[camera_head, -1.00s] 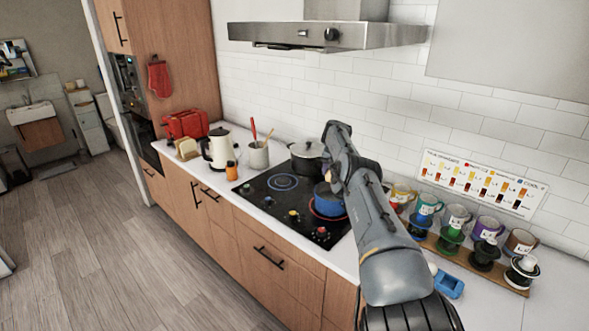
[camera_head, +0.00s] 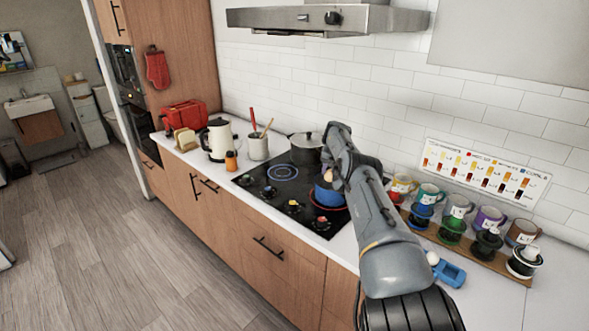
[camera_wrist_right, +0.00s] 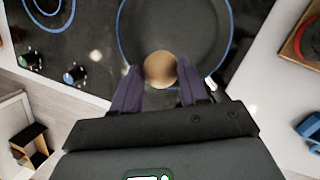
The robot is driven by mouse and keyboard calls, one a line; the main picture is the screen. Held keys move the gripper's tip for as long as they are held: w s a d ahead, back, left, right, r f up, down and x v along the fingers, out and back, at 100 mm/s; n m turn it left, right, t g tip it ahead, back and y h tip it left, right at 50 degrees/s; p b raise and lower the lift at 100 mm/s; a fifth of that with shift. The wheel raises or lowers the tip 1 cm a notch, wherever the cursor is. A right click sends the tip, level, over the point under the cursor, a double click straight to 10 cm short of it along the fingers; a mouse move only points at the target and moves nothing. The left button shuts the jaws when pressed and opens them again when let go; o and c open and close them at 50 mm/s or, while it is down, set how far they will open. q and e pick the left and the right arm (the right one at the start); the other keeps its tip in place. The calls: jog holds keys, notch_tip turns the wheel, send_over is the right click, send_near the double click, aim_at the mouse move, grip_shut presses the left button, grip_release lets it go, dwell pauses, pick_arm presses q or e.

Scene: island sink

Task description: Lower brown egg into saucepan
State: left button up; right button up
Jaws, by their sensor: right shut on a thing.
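The brown egg (camera_wrist_right: 160,69) is between the two fingertips of my right gripper (camera_wrist_right: 154,82), which is shut on it. In the head view the egg (camera_head: 329,175) is a small tan spot at the tip of my right gripper (camera_head: 331,172). The blue saucepan (camera_head: 327,194) stands on the hob's front right burner, partly hidden by my right arm. In the right wrist view the saucepan (camera_wrist_right: 197,25) shows a dark inside and a blue rim; the egg appears over its near part. The exact height is unclear. My left gripper is not in view.
A lidded pot (camera_head: 306,149) stands on the black hob (camera_head: 262,183) behind the saucepan. A utensil crock (camera_head: 258,147) and a kettle (camera_head: 220,140) are to the left. Several mugs (camera_head: 460,206) and a blue egg holder (camera_head: 446,271) with a white egg are to the right.

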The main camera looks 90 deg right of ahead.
jog(key=shift+f+b, duration=1.2)
jog(key=shift+f, duration=1)
jog(key=shift+f+b, duration=0.4)
jog(key=shift+b, duration=0.25)
jog(key=shift+f+b, duration=0.4)
jog(key=shift+f, duration=0.1)
jog(key=shift+f+b, duration=0.5)
jog(key=shift+f, duration=0.15)
jog(key=shift+f+b, duration=0.4)
jog(key=shift+f+b, duration=0.5)
jog(key=shift+f, duration=0.1)
